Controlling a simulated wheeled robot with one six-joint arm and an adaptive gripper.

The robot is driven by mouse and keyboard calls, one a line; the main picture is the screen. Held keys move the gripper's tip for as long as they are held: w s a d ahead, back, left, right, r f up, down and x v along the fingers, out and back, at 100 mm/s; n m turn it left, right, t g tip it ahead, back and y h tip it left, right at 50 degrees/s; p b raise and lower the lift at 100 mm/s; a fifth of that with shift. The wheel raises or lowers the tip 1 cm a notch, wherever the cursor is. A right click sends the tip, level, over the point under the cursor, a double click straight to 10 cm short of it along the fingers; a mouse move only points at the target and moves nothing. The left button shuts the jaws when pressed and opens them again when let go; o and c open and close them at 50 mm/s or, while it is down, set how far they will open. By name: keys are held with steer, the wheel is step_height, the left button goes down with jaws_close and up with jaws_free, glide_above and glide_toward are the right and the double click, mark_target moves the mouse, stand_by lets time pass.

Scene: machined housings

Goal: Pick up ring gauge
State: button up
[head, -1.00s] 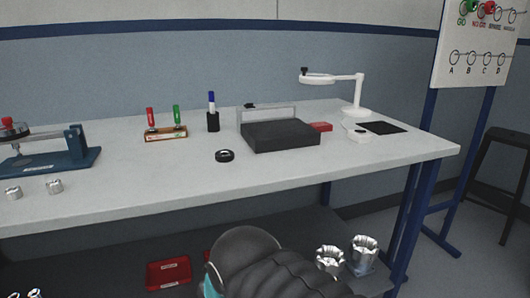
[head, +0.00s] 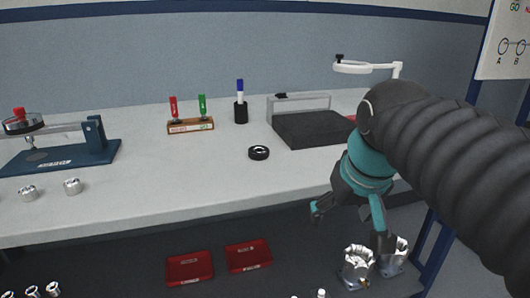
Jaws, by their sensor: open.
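The ring gauge (head: 258,153) is a small black ring with a dark opening. It lies flat on the light grey bench (head: 170,185), left of a dark block, in the head view. My gripper (head: 347,222) is at the right, in front of the bench's front edge, with its fingers spread and pointing down. It is open, with nothing seen between the fingers. It is apart from the ring, to its right and nearer to the camera. My arm hides the right part of the bench.
A dark block (head: 310,128) stands right of the ring. Behind are a red-and-green plug gauge stand (head: 190,125) and a pen cup (head: 241,112). A blue fixture (head: 75,150) and silver parts (head: 72,186) are at left. Red trays (head: 189,268) and silver housings (head: 357,266) are below.

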steer(key=w+a+r+n+g, duration=0.1)
steer(key=w+a+r, duration=0.2)
steer(key=w+r, duration=0.3)
steer(key=w+a+r+g, duration=0.1)
steer(key=w+a+r, duration=0.2)
steer(key=w+r, duration=0.25)
step_height(320, 180, up, 5)
steer(key=n+g, duration=0.1)
steer(key=n, duration=0.1)
glide_above(259, 153)
steer(key=shift+w+f, duration=0.25)
steer(key=shift+f, duration=1.95)
steer(key=shift+w+f, duration=0.25)
steer(key=shift+f, duration=1.9)
steer(key=shift+w+f, duration=0.25)
steer(key=shift+f, duration=1.95)
steer(key=shift+c, duration=0.2)
steer(key=c, duration=1.3)
